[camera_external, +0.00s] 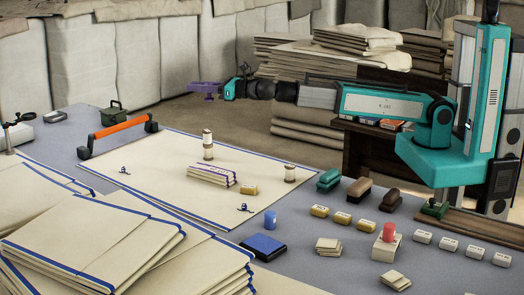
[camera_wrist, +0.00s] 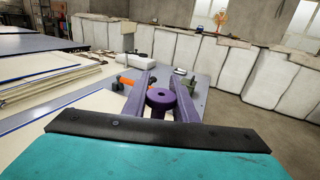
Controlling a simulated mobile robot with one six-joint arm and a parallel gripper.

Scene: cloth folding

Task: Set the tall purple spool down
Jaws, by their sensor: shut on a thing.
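My gripper (camera_external: 207,90) is at the end of the outstretched arm, raised well above the far edge of the table. It also shows in the wrist view (camera_wrist: 162,78), where its two purple fingers are on either side of a purple spool (camera_wrist: 161,97). The spool's round top with a dark centre hole shows; its lower part is hidden. My gripper is shut on it. In the external view I cannot tell the spool apart from the purple fingers.
A cream cloth (camera_external: 160,160) with blue edges lies on the grey table (camera_external: 310,240). On it stand a tall pale spool (camera_external: 207,145), a shorter one (camera_external: 290,173) and a tied bundle (camera_external: 212,176). An orange-handled tool (camera_external: 120,130) and a green box (camera_external: 115,114) are at the back left.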

